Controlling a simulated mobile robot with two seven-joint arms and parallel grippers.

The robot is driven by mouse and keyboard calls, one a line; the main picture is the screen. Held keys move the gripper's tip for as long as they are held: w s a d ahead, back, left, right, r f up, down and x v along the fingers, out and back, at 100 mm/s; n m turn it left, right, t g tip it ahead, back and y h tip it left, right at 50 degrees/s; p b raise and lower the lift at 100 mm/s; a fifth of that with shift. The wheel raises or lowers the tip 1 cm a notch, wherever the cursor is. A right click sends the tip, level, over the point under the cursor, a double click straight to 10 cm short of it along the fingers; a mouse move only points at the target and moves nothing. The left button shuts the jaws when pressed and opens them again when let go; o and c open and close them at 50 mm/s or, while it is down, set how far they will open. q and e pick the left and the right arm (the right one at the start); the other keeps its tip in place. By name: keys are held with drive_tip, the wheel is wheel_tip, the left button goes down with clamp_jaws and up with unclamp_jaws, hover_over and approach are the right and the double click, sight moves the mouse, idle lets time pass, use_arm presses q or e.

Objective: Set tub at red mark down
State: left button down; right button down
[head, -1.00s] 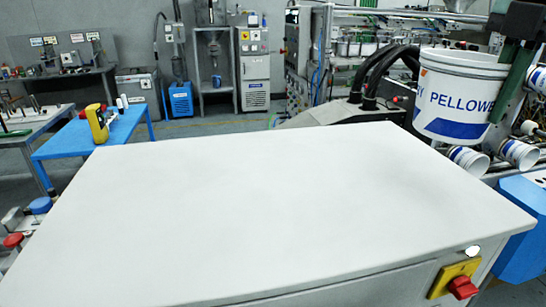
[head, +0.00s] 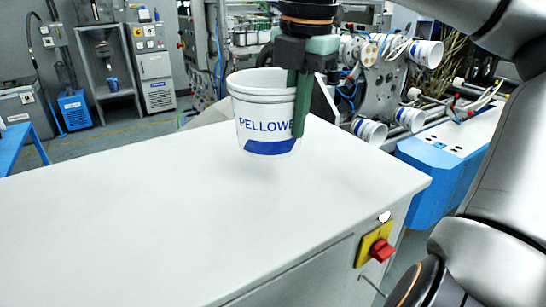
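The tub (head: 262,105) is a white bucket with blue "PELLOWE" lettering and a blue patch. It hangs upright over the far right part of the white tabletop (head: 150,215). My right gripper (head: 299,108) comes down from above with green fingers shut on the tub's right wall at the rim. One finger runs down the outside; the other is mostly hidden by the wall. The tub's base appears a little above the tabletop, but the gap is hard to judge. I see no red mark on the tabletop. My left gripper is out of view.
The tabletop is otherwise bare. A red knob on a yellow plate (head: 368,243) is on the cabinet's side below the right corner. A machine with several white tubs (head: 369,130) and a blue housing (head: 437,165) stand beyond the right edge.

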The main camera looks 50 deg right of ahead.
sight(275, 158)
drive_tip(key=f, duration=0.1)
drive_tip(key=w+a+f, duration=0.1)
drive_tip(key=a+f, duration=0.1)
drive_tip(key=shift+w+a+f, duration=0.1)
drive_tip(key=shift+w+f, duration=0.1)
drive_tip(key=shift+w, duration=0.15)
drive_tip(key=shift+w+a+f, duration=0.1)
drive_tip(key=shift+a+f, duration=0.1)
drive_tip(key=shift+f, duration=1.55)
drive_tip(key=c, duration=1.1)
unclamp_jaws()
drive_tip(key=shift+p, duration=0.3)
drive_tip(key=r, duration=0.8)
drive_tip(key=s+r, duration=0.1)
drive_tip(key=r, duration=0.3)
drive_tip(key=shift+s+a, duration=0.1)
drive_tip(key=shift+a, duration=0.05)
